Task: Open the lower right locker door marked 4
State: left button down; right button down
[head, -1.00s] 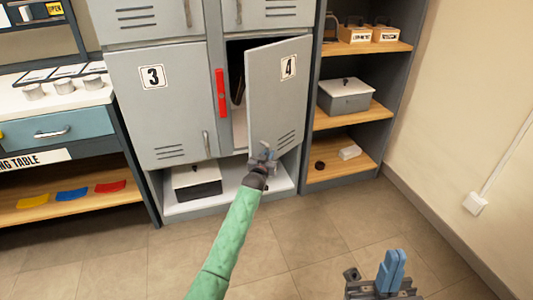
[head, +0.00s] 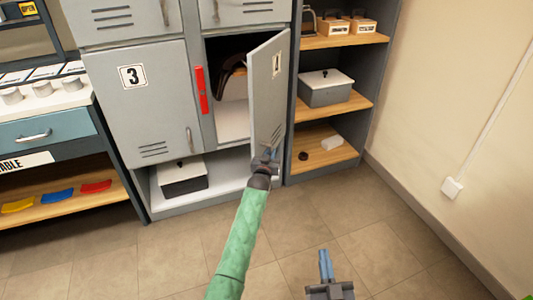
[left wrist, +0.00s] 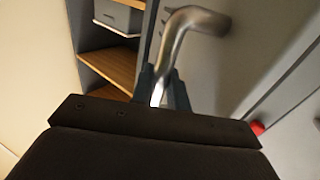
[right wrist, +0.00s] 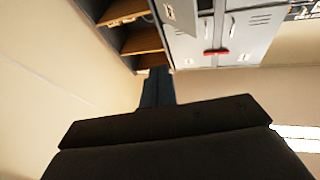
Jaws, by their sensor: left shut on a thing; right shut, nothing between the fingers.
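The grey locker door marked 4 (head: 266,95) stands ajar at the lower right of the locker, its free edge swung out toward me. Behind it the compartment shows a dark brown curved object (head: 230,75) inside. My left gripper (head: 268,157) is at the lower part of this door. In the left wrist view, my left gripper (left wrist: 163,90) is shut on the silver door handle (left wrist: 185,35). My right gripper (head: 326,265) is shut and empty, low in front of the shelf, apart from the locker. It also shows in the right wrist view (right wrist: 157,88).
Door 3 (head: 140,105) is closed, with a red bar (head: 201,90) beside it. An open shelf unit (head: 330,105) with a grey box (head: 325,88) stands close to the right. A lidded box (head: 182,178) sits below the doors. The floor in front is clear.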

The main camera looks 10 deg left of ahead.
pick_arm(q)
jog(key=shift+d, duration=0.1)
pick_arm(e)
jog(key=shift+f, duration=0.3)
pick_arm(q)
jog(key=c, duration=1.7)
grip_release()
